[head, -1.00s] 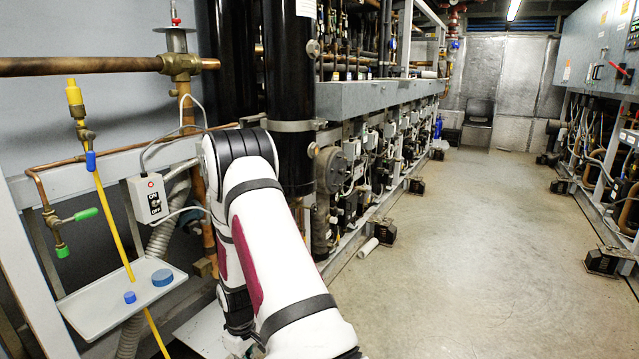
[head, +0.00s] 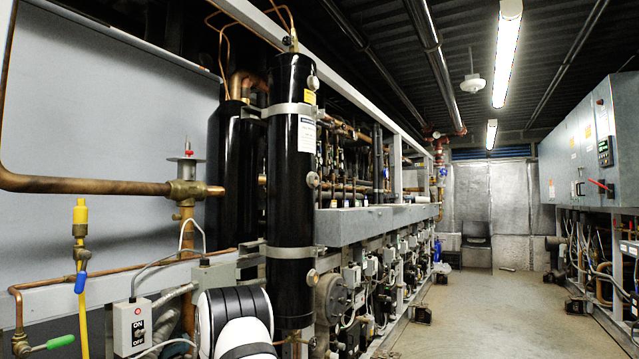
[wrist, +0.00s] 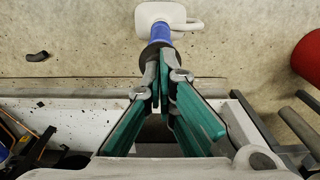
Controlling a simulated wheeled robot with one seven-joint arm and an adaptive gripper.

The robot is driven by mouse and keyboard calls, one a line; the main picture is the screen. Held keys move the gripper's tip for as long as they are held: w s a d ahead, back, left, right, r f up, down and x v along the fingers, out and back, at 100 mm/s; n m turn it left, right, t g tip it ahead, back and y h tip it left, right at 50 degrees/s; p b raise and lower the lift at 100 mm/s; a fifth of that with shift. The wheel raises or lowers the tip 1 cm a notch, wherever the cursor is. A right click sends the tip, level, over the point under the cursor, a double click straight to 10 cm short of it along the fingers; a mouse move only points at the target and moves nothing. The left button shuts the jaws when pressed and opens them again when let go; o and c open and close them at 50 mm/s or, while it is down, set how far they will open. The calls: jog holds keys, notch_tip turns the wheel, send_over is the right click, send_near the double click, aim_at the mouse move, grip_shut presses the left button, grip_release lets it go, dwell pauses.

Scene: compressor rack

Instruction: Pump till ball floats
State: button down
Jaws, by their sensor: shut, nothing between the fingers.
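In the wrist view my gripper (wrist: 164,76), with teal-sided fingers, is shut and empty. Just beyond its fingertips is a blue cylindrical part (wrist: 159,33) with a dark collar at its near end and a white piece (wrist: 160,14) with a side loop at its far end. I cannot tell whether the fingertips touch the collar, or whether this is the pump. No ball can be made out in either view.
A switch box (head: 132,328) and a yellow-topped valve (head: 81,215) are at the left of the head view, beside black cylinders (head: 292,170). An open aisle (head: 480,300) lies to the right. A red round object (wrist: 309,58) stands right in the wrist view.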

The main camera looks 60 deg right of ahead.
notch_tip(320, 180, up, 9)
jog(key=p, duration=0.5)
jog(key=shift+p, duration=0.35)
jog(key=shift+r, duration=0.1)
dwell(0.3)
jog(key=s+a+r, duration=0.2)
jog(key=a+r, duration=0.2)
jog(key=r, duration=0.5)
jog(key=s+a+r, duration=0.2)
jog(key=a+r, duration=0.2)
jog(key=r, duration=0.6)
jog(key=s+a+r, duration=0.3)
jog(key=a+r, duration=0.1)
jog(key=r, duration=0.5)
jog(key=s+a+r, duration=0.3)
jog(key=s, duration=0.4)
jog(key=s+a+r, duration=0.3)
jog(key=s, duration=0.4)
jog(key=s+a+r, duration=0.3)
jog(key=s, duration=0.5)
notch_tip(320, 180, up, 20)
jog(key=t+p, duration=0.4)
jog(key=p, duration=1.4)
jog(key=shift+a+r, duration=0.25)
jog(key=shift+a, duration=0.1)
jog(key=shift+w+m, duration=0.1)
jog(key=shift+m, duration=0.2)
